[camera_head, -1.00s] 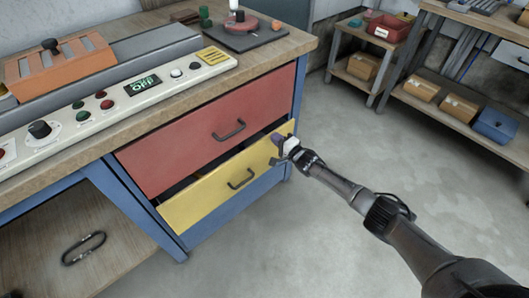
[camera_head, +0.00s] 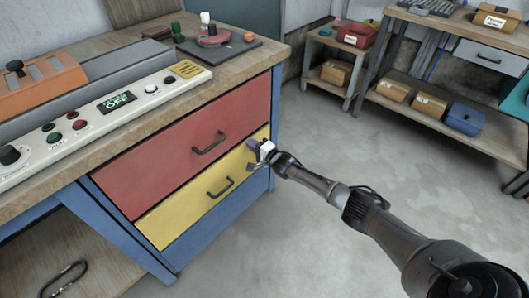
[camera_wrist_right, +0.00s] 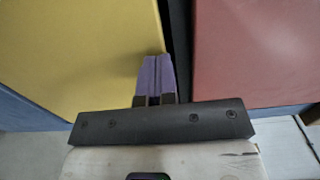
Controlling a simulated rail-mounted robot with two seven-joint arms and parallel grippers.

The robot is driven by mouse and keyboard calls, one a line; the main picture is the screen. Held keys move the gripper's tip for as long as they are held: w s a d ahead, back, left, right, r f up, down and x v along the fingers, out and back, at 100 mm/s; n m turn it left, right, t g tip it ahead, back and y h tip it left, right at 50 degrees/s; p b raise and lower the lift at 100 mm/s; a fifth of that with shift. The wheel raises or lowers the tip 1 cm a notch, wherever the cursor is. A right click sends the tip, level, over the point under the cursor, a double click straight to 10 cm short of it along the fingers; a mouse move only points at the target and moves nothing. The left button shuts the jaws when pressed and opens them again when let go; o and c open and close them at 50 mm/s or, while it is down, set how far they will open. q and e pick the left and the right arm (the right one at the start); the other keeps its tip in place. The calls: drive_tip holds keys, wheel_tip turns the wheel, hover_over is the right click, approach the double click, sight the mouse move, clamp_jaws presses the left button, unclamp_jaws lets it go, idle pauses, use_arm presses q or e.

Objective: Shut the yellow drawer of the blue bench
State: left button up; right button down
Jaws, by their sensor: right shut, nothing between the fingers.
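The yellow drawer (camera_head: 185,210) of the blue bench (camera_head: 215,225) sits under the red drawer (camera_head: 180,155). In the head view its front looks flush, or nearly flush, with the red one. Its dark handle (camera_head: 220,188) is free. My right gripper (camera_head: 254,148) is shut and empty at the upper right end of the yellow front. In the right wrist view its purple fingers (camera_wrist_right: 155,75) are against or very close to the yellow face (camera_wrist_right: 80,50), beside a dark gap before the red face (camera_wrist_right: 250,55). I cannot tell whether they touch. My left gripper is out of view.
The bench top carries a control panel (camera_head: 95,120) and a dark plate with a red disc (camera_head: 213,38). Open concrete floor (camera_head: 330,150) lies right of the bench. Shelves with boxes (camera_head: 430,105) stand at the back right.

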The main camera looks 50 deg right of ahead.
drive_tip(key=s+p, duration=0.8)
drive_tip(key=s, duration=0.6)
drive_tip(key=shift+d+p, duration=0.15)
drive_tip(key=shift+p, duration=0.2)
